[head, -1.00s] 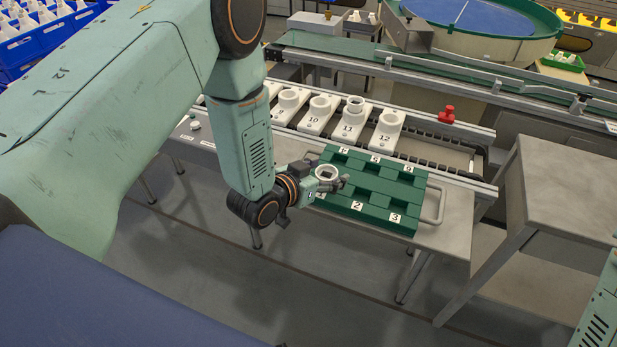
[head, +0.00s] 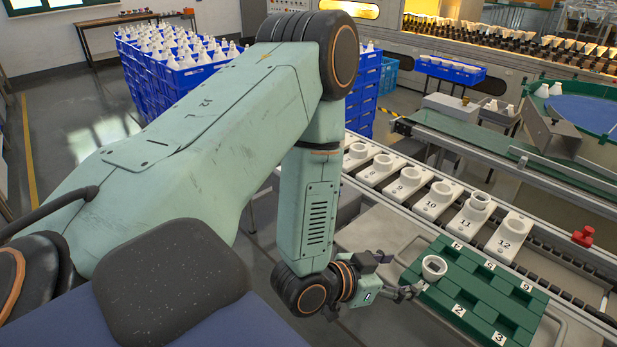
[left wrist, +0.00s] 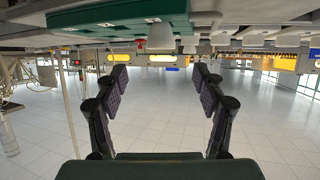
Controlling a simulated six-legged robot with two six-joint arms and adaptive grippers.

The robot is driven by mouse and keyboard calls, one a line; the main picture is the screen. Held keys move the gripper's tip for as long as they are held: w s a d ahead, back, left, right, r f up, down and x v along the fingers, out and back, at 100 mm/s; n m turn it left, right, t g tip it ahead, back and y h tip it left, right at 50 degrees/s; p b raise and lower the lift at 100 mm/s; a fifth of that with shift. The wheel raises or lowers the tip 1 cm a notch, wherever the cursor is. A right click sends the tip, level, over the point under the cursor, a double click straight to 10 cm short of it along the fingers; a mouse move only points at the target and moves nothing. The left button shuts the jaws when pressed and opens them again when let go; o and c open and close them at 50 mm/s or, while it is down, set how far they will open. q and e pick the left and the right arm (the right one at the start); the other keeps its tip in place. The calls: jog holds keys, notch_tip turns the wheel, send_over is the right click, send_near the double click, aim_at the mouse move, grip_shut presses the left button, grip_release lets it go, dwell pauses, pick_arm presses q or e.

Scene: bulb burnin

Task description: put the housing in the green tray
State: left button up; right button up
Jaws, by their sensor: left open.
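The housing (head: 433,267) is a white round cup with a dark opening. It stands upright at the left corner of the green tray (head: 478,327), which has numbered recesses; how deep it sits is not clear. My left gripper (head: 402,274) is just left of the housing, its fingers spread and empty. In the upside-down left wrist view, the housing (left wrist: 160,36) rises from the tray (left wrist: 110,14), ahead of the open left gripper (left wrist: 160,80) and apart from its fingers. My right gripper is out of view.
Numbered white holders (head: 470,215) stand in a row on the conveyor behind the tray; holder 11 carries a similar white ring. A red button (head: 583,236) is at the right. Blue crates (head: 185,75) of white bottles stand behind my arm.

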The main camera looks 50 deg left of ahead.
pick_arm(q)
jog(key=s+a+f+n+g+y, duration=0.1)
jog(key=s+f+g, duration=0.3)
jog(key=s, duration=0.5)
jog(key=s+a+f+n+g+y, duration=0.1)
jog(key=s+f+g, duration=0.3)
jog(key=s, duration=0.5)
jog(key=s+f+n+g+y, duration=0.1)
jog(key=s+f+g, duration=0.3)
jog(key=s, duration=0.5)
notch_tip(320, 180, down, 2)
jog(key=shift+a+f+n+y, duration=0.25)
jog(key=shift+a+n+y, duration=0.15)
jog(key=shift+y, duration=0.2)
